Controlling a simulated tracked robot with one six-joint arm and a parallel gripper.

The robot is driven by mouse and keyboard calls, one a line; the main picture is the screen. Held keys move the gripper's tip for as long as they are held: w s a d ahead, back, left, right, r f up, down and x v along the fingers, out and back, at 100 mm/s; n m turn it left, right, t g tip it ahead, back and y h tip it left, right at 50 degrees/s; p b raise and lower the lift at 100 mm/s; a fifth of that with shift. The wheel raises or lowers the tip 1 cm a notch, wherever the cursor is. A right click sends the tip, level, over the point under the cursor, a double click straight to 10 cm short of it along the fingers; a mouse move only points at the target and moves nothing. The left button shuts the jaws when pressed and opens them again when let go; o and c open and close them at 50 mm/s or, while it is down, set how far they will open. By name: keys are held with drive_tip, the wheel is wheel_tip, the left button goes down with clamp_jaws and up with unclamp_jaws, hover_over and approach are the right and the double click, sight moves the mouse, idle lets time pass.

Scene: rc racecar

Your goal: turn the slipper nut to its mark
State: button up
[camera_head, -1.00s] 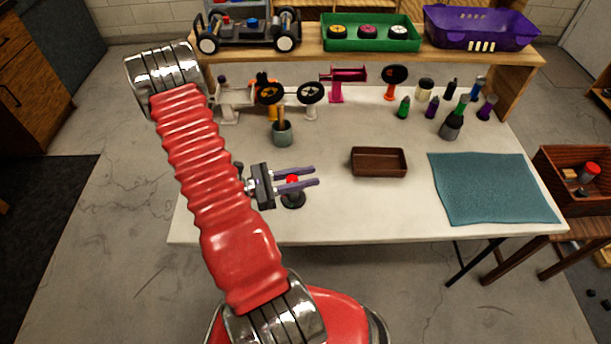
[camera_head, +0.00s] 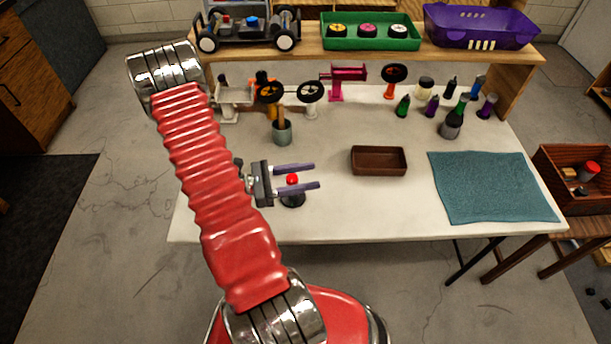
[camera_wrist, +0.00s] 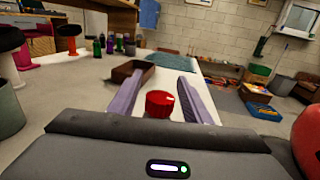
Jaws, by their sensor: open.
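The slipper nut looks to be the red knob (camera_head: 292,179) on a dark round base (camera_head: 293,199) near the front left of the table. The target mark cannot be made out, and the base is hidden in the wrist view.
A brown tray (camera_head: 379,174) lies right of my gripper, and a teal mat (camera_head: 492,190) lies farther right. A grey cup (camera_head: 282,134) stands behind the knob. Several bottles and stands line the back. The table's front edge (camera_head: 370,238) is close.

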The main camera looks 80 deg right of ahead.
drive_tip(key=v, duration=1.3)
drive_tip(key=shift+w+a, duration=0.1)
drive_tip(key=shift+w, duration=0.25)
drive_tip(key=shift+f, duration=0.15)
drive_tip(key=shift+f, duration=0.35)
drive_tip(key=a+f+y, duration=0.1)
drive_tip(key=s+a+f+m, duration=0.1)
drive_tip(key=a+f+t+y, duration=0.1)
drive_tip(key=shift+s+a+m+y, duration=0.3)
drive_tip(key=shift+s+a, duration=0.05)
drive_tip(key=shift+a, duration=0.05)
drive_tip(key=a, duration=0.1)
drive_tip(key=a+m+t+y, duration=0.1)
drive_tip(key=a, duration=0.1)
drive_tip(key=shift+w+r+m+t+y, duration=0.15)
drive_tip(key=shift+w+m+t+y, duration=0.15)
drive_tip(key=shift+t+y, duration=0.1)
drive_tip(key=w+a+r+m+t+y, duration=0.1)
drive_tip(key=w+a+r+m+t, duration=0.2)
drive_tip(key=w+a+r+t, duration=0.85)
drive_tip(key=w+a+r+n+t+y, duration=0.1)
drive_tip(key=a+r+t, duration=0.7)
drive_tip(key=a+r, duration=0.9)
drive_tip(key=shift+w+a+n+y, duration=0.2)
drive_tip(key=shift+a+n+y, duration=0.1)
